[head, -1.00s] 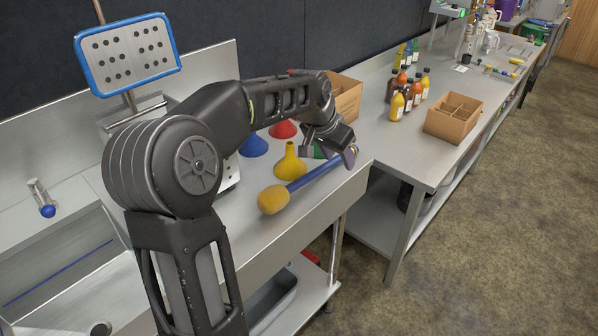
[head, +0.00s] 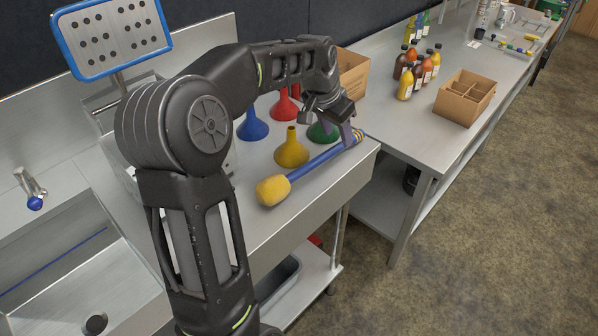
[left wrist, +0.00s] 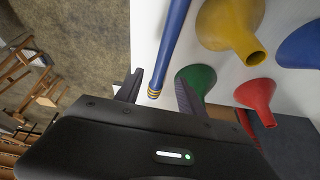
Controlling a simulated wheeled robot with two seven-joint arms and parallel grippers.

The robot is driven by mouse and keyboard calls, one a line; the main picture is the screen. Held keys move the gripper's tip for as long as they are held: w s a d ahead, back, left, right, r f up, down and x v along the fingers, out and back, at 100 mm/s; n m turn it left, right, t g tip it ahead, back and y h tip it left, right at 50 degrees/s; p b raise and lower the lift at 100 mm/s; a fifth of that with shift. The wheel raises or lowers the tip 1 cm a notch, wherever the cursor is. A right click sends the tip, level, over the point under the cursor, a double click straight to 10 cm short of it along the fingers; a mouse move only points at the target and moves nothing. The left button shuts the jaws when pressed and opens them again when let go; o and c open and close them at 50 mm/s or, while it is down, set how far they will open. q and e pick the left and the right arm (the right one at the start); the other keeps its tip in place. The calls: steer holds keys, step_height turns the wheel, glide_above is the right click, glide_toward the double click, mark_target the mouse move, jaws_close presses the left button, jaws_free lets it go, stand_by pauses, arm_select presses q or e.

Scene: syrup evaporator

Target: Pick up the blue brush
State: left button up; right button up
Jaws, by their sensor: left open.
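The blue brush (head: 318,162) lies on the steel counter near its front edge. Its yellow head (head: 273,190) points to the lower left and its striped handle end to the upper right. In the left wrist view, the blue handle (left wrist: 170,45) runs down to its yellow-banded end between my spread fingers. My left gripper (head: 338,122) is open at the handle end; it also shows in the left wrist view (left wrist: 157,92). I cannot tell whether a finger touches the handle. My right gripper is not in view.
Yellow (head: 291,152), green (head: 322,132), blue (head: 252,126) and red (head: 285,108) funnels stand close behind the brush. A sink (head: 85,270) is at left. A second table (head: 420,130) at right holds bottles and a cardboard box (head: 466,97).

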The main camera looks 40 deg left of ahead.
mark_target(341, 144)
arm_select(q)
steer(key=x, duration=0.5)
steer(key=shift+w+f+p, duration=0.1)
steer(key=shift+w+p, duration=0.05)
steer(key=shift+p, duration=0.25)
stand_by(0.4)
jaws_close()
stand_by(0.5)
